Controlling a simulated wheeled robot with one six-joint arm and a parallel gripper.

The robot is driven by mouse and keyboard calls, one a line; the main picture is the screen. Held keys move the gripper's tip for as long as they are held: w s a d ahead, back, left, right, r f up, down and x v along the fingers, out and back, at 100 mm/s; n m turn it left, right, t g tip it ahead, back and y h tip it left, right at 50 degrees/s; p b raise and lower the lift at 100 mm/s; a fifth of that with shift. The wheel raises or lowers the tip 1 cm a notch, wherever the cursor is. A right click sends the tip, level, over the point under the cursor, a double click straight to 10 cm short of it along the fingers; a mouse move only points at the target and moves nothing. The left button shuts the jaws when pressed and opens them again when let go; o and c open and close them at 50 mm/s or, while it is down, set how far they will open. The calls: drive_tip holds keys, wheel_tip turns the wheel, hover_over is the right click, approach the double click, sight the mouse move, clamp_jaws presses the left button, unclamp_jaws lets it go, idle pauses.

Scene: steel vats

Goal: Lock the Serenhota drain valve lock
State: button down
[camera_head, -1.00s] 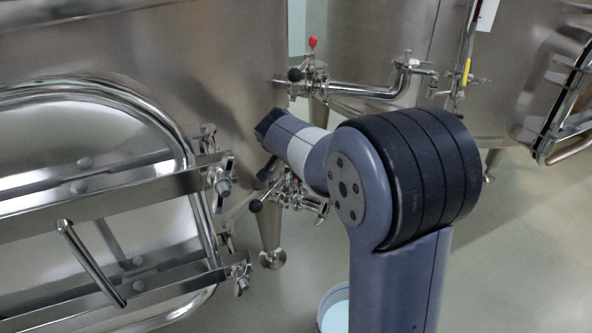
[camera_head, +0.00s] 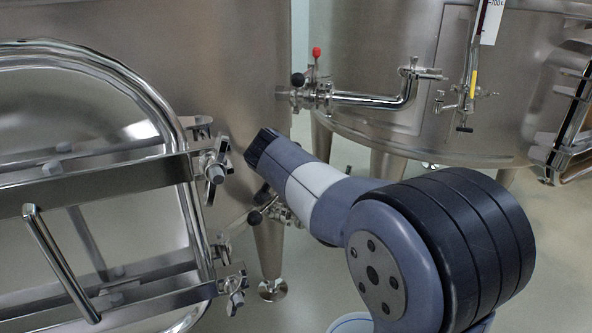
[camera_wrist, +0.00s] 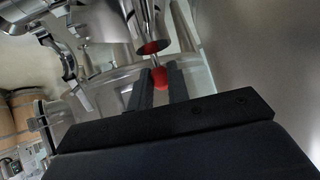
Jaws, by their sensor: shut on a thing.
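In the wrist view, the two dark fingers of my gripper (camera_wrist: 160,78) are shut on a small red knob (camera_wrist: 160,75), which I take to be the drain valve lock. The knob is on a short metal stem below steel pipework. In the head view, the lower drain valve (camera_head: 280,213) with a black ball handle sits at the foot of the left vat (camera_head: 240,70), partly behind my arm. The red knob and my fingers are hidden there. I cannot tell the lock's position.
A second valve (camera_head: 316,92) with a red-tipped lever stands above, on a bent pipe (camera_head: 375,100). A manway door frame (camera_head: 185,200) with clamps is at left. Another vat (camera_head: 420,60) is behind. Floor at lower right is clear.

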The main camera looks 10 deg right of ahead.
drive_tip(key=c, duration=1.3)
unclamp_jaws()
drive_tip(key=shift+c, duration=0.2)
drive_tip(key=p+v, duration=0.1)
drive_tip(key=v, duration=0.6)
drive_tip(key=shift+s+p, duration=0.2)
drive_tip(key=shift+p, duration=0.1)
drive_tip(key=shift+r, duration=0.15)
